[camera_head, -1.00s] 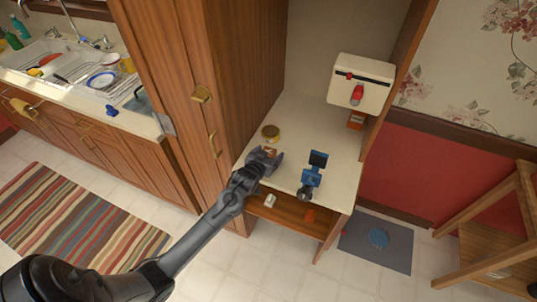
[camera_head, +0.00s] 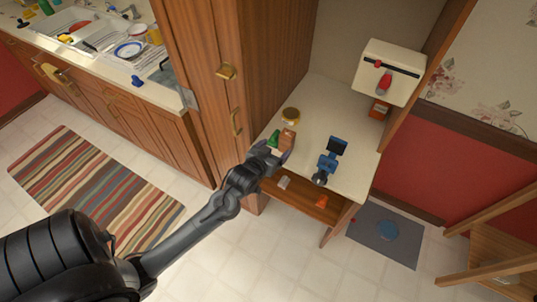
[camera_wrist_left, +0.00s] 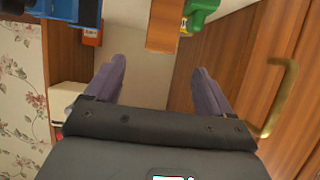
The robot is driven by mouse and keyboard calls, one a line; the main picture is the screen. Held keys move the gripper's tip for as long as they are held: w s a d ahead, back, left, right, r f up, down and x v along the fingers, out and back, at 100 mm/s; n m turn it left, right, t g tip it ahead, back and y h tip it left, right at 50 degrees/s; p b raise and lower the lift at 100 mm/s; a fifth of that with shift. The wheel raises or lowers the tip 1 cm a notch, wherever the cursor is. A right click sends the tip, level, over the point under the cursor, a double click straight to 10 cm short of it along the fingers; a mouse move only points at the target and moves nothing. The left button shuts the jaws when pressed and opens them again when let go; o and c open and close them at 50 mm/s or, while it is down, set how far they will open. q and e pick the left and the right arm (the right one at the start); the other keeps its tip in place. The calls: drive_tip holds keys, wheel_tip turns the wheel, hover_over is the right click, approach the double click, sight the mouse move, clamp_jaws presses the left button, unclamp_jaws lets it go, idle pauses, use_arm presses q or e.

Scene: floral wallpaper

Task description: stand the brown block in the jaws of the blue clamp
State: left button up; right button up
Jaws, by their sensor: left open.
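The brown block (camera_head: 288,140) stands on the cream counter near its front left. It also shows in the left wrist view (camera_wrist_left: 162,27), at the top, just beyond the fingertips. My left gripper (camera_head: 275,152) is open and empty, at the counter's front edge on the near side of the block. Its two spread fingers (camera_wrist_left: 160,72) show with a gap between them, and the block lies roughly in line with that gap. The blue clamp (camera_head: 329,160) stands on the counter to the right of the block, and its blue part (camera_wrist_left: 75,10) is cut off at the wrist view's top left. My right gripper is not in view.
A green object (camera_head: 273,139) stands close left of the block. A round gold-coloured tin (camera_head: 290,115) is behind it. A cream box with a red knob (camera_head: 388,72) is at the back right. The tall wooden cabinet (camera_head: 262,60) walls off the left side. An open shelf (camera_head: 303,197) lies below.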

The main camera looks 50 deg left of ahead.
use_arm(q)
drive_tip(key=s+d+f+m+g+h, duration=0.2)
drive_tip(key=s+d+m+g, duration=0.1)
drive_tip(key=s+d, duration=0.5)
drive_tip(key=s+d+f+m+g+h, duration=0.2)
drive_tip(key=s+d+g, duration=0.4)
drive_tip(key=s, duration=0.8)
drive_tip(key=d, duration=0.2)
drive_tip(key=shift+s+d+m+h, duration=0.3)
drive_tip(key=shift+s+m, duration=0.1)
